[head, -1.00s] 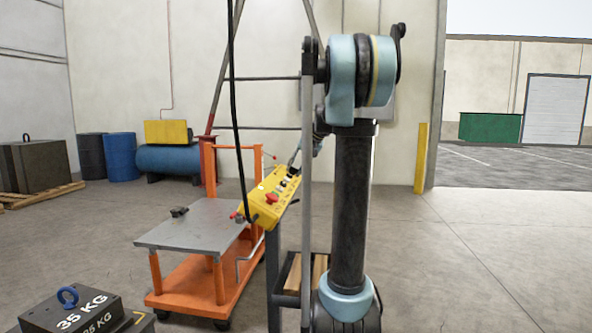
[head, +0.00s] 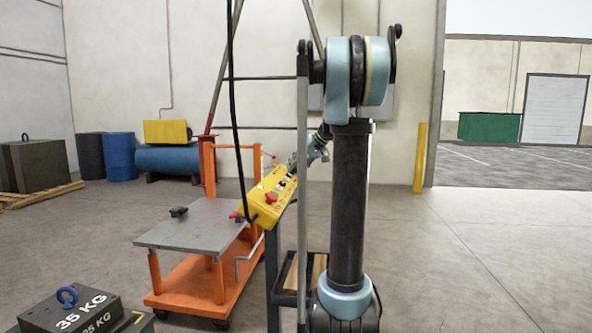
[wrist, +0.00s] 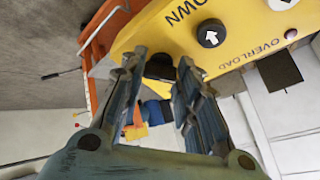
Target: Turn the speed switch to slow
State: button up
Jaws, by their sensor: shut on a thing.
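The yellow control pendant (head: 264,201) hangs tilted on a black cable in the head view, with a red button on its face. In the wrist view the pendant (wrist: 166,33) fills the top, with the printed words "OWN" and "OVERLOAD" and a black button with a white arrow. A dark knob (wrist: 160,67), apparently the speed switch, sits at the pendant's edge between my fingertips. My gripper (wrist: 160,63) is shut on it; its label and pointer are not readable.
An orange cart (head: 200,288) with a grey top (head: 190,228) stands left of and below the pendant. The pendant's black cable (head: 233,110) runs upward. Dark weight blocks (head: 75,312) lie at front left. The floor at right is clear.

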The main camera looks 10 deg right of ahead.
jog(key=shift+f, duration=0.1)
jog(key=o, duration=1.1)
jog(key=shift+c, duration=0.2)
jog(key=v, duration=1.2)
